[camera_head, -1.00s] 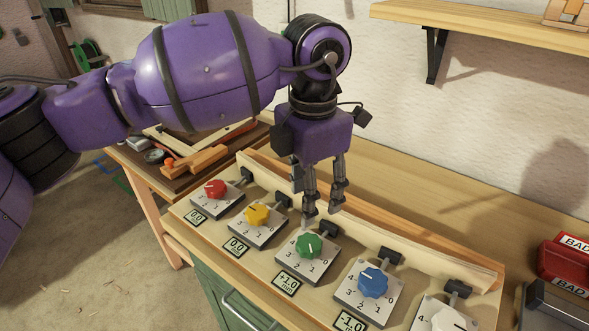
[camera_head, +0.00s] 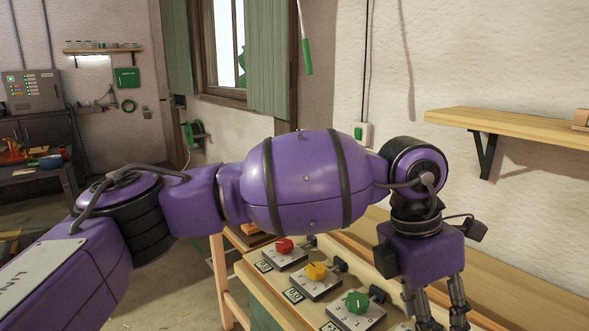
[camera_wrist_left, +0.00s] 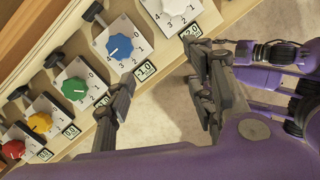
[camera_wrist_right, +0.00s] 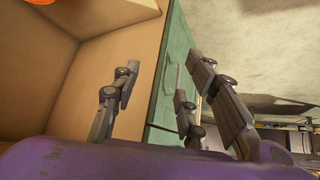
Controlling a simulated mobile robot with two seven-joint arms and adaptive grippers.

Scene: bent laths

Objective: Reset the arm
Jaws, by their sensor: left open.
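My left arm reaches across the head view, with its open, empty gripper (camera_head: 436,312) low at the right. In the left wrist view this gripper (camera_wrist_left: 158,95) hangs apart from the dials. The red dial (camera_head: 284,245), yellow dial (camera_head: 317,271) and green dial (camera_head: 357,303) sit in a row on the bench. The blue dial (camera_wrist_left: 118,46) and white dial (camera_wrist_left: 172,8) show in the left wrist view; the arm and frame edge hide them in the head view. My right gripper (camera_wrist_right: 165,90) shows only in its wrist view, fingers apart and empty, near a green cabinet front (camera_wrist_right: 172,75).
The wooden bench (camera_head: 545,312) stands against the wall. A wooden shelf (camera_head: 510,125) juts from the wall at right. A grey electrical box (camera_head: 33,91) and side bench are at far left. Floor at left is clear. A wooden panel (camera_wrist_right: 90,85) is beside my right gripper.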

